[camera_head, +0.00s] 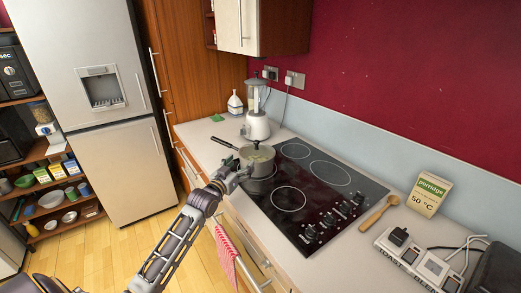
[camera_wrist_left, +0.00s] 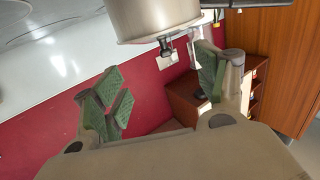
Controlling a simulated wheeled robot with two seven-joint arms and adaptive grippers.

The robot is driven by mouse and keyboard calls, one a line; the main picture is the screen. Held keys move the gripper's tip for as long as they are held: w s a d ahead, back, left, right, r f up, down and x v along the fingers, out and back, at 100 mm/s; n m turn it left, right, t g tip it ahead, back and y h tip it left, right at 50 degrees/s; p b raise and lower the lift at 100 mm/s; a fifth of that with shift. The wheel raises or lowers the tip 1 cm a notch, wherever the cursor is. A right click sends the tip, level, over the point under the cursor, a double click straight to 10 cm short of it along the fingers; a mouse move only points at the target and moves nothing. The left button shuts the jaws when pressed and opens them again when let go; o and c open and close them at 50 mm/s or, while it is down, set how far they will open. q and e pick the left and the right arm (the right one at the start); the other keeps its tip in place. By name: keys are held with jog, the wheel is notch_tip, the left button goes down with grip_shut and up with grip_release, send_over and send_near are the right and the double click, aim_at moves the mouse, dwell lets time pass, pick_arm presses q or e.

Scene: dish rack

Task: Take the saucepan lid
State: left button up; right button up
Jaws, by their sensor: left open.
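The saucepan (camera_head: 258,165) stands on the far-left part of the hob, with its dark handle (camera_head: 224,143) pointing back left. The lid (camera_head: 257,153) appears to sit on top of it, small and partly unclear. My left gripper (camera_head: 236,172) is at the pan's near left side, close to the rim. In the left wrist view, which is turned upside down, the metal pan (camera_wrist_left: 165,18) shows at the top edge. The green-padded fingers (camera_wrist_left: 160,85) are spread wide with nothing between them. I cannot make out the lid's knob clearly. My right gripper is not in view.
A blender (camera_head: 257,122) and a white bottle (camera_head: 235,103) stand behind the pan. A wooden spoon (camera_head: 379,214), a porridge box (camera_head: 429,195) and a grey device (camera_head: 425,264) are right of the hob (camera_head: 320,205). A red towel (camera_head: 226,252) hangs on the counter front.

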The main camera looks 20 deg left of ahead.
pick_arm(q)
send_near(255, 150)
jog(key=shift+w+r, duration=0.55)
jog(key=shift+r, duration=0.3)
jog(key=shift+w+d, duration=0.3)
jog(key=shift+w, duration=1.75)
jog(key=shift+w+r+p, duration=0.1)
jog(key=shift+w+p, duration=0.3)
jog(key=shift+w, duration=0.35)
jog(key=shift+w+a+r, duration=0.1)
jog(key=shift+w+a, duration=0.1)
jog(key=shift+w, duration=1.55)
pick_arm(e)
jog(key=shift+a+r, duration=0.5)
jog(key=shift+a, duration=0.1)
